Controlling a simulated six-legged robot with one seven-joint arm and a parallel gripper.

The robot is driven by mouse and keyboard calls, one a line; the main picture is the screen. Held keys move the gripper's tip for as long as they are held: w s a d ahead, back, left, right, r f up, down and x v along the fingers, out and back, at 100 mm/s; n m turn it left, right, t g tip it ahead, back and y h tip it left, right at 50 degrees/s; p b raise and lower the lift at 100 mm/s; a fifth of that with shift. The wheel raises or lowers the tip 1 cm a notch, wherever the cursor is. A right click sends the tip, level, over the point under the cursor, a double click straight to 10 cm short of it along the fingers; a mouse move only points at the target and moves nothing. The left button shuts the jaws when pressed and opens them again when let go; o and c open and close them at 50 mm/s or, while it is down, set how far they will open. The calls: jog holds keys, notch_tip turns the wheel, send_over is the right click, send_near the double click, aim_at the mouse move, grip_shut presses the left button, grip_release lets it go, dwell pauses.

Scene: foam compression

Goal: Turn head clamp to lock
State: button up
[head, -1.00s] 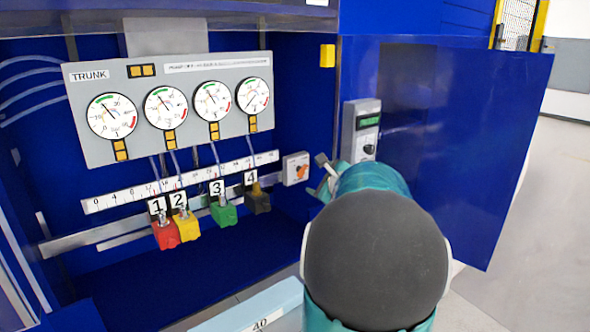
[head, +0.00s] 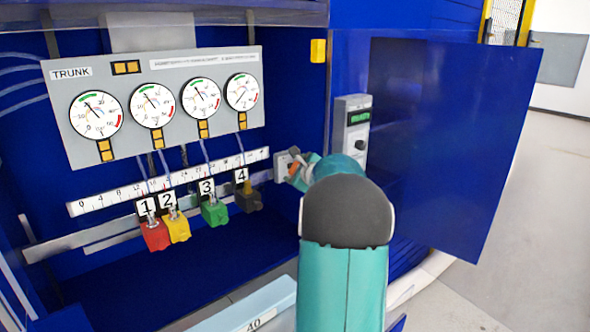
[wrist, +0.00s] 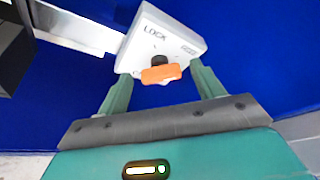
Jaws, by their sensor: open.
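The head clamp is a light grey box with an orange knob on the blue wall; it shows in the head view (head: 282,166), partly hidden by my arm. In the wrist view the box (wrist: 165,38) carries the word LOCK, and its orange knob (wrist: 160,74) faces me on a dark stem. My gripper (wrist: 158,80) is open, with one green finger on each side of the orange knob. I cannot tell whether either finger touches it. In the head view the fingertips (head: 294,168) are at the box, small and mostly hidden behind my arm.
A ruler rail (head: 170,182) and several numbered coloured clamps, among them a green one (head: 214,212), are left of the box. A gauge panel (head: 160,142) hangs above. A grey device with a green display (head: 352,130) is to the right, near the open blue door (head: 440,140).

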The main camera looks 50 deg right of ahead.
jog(key=shift+w+d+f, duration=0.1)
jog(key=shift+w+d, duration=0.15)
jog(key=shift+w, duration=0.2)
jog(key=c, duration=1)
